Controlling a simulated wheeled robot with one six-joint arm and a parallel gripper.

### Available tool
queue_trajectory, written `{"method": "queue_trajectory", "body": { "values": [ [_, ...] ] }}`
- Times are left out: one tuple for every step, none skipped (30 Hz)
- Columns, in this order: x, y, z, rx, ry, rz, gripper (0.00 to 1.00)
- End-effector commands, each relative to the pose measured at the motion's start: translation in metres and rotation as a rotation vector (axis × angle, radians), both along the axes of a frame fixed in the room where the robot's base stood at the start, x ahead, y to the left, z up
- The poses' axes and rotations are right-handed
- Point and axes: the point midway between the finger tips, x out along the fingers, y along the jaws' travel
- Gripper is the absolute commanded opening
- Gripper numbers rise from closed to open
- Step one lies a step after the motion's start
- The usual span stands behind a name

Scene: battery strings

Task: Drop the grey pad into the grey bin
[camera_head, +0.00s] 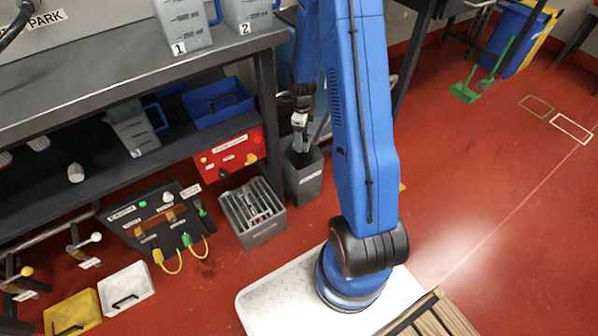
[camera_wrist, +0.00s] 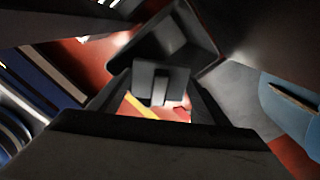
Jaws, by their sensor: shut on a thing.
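The grey bin (camera_head: 304,184) stands on the red floor beside the workbench, tall and open at the top. My gripper (camera_head: 299,143) points down at the bin's mouth in the head view; I cannot tell how far inside the rim its tips are. It is shut on the grey pad, a small grey piece between the fingers in the wrist view (camera_wrist: 157,84).
A grey crate with slats (camera_head: 253,213) stands left of the bin, and a red box (camera_head: 229,152) is behind it. The workbench (camera_head: 130,62) and its leg are close to my arm. Open red floor (camera_head: 490,170) lies at the right.

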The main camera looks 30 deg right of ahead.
Motion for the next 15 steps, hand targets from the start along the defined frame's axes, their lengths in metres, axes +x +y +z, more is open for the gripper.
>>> {"method": "queue_trajectory", "body": {
  "values": [
    [0.0000,0.0000,0.0001,0.000,0.000,0.000,0.74],
    [0.0000,0.0000,0.0001,0.000,0.000,0.000,0.82],
    [0.0000,0.0000,0.0002,0.000,0.000,0.000,0.91],
    [0.0000,0.0000,0.0002,0.000,0.000,0.000,0.91],
    [0.0000,0.0000,0.0002,0.000,0.000,0.000,0.91],
    [0.0000,0.0000,0.0002,0.000,0.000,0.000,0.91],
    [0.0000,0.0000,0.0002,0.000,0.000,0.000,0.91],
    [0.0000,0.0000,0.0002,0.000,0.000,0.000,0.91],
    [0.0000,0.0000,0.0002,0.000,0.000,0.000,0.91],
    [0.0000,0.0000,0.0002,0.000,0.000,0.000,0.91],
    [0.0000,0.0000,0.0003,0.000,0.000,0.000,0.91],
    [0.0000,0.0000,0.0007,0.000,0.000,0.000,0.91],
    [0.0001,0.0000,0.0015,0.000,0.000,0.000,0.91],
    [0.0002,-0.0001,0.0027,0.000,0.000,0.000,0.91],
    [0.0004,-0.0001,0.0050,-0.001,-0.001,0.000,0.91]
  ]
}}
